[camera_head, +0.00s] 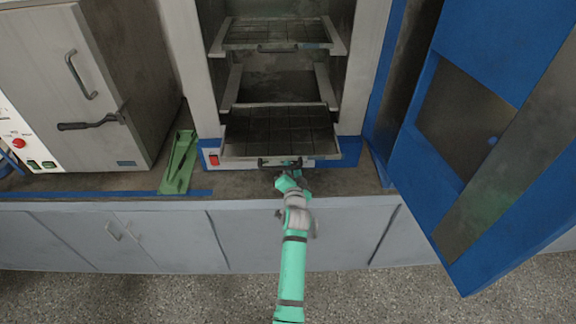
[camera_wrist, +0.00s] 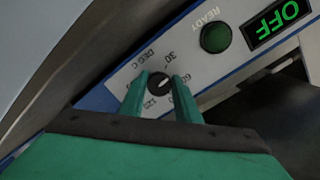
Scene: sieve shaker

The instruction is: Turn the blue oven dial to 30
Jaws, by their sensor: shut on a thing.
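The oven dial (camera_wrist: 158,83) is a small black knob with a white mark, set in a light panel edged in blue. Around it the wrist view shows DEG C, 30, 60 and 120. The mark seems to point toward the 60 side, not at 30. My gripper (camera_wrist: 159,84) is shut on the dial, with one green finger on each side; the fingers hide part of the scale. In the head view my gripper (camera_head: 284,172) is at the front of the blue oven (camera_head: 349,151), below the pulled-out tray. The dial cannot be made out there.
A shelf tray (camera_head: 280,130) juts out just above my gripper. The blue oven door (camera_head: 480,150) stands open on the right. A green display (camera_wrist: 279,22) reads OFF beside a green READY lamp (camera_wrist: 216,38). A grey oven (camera_head: 75,95) and green stand (camera_head: 179,163) are left.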

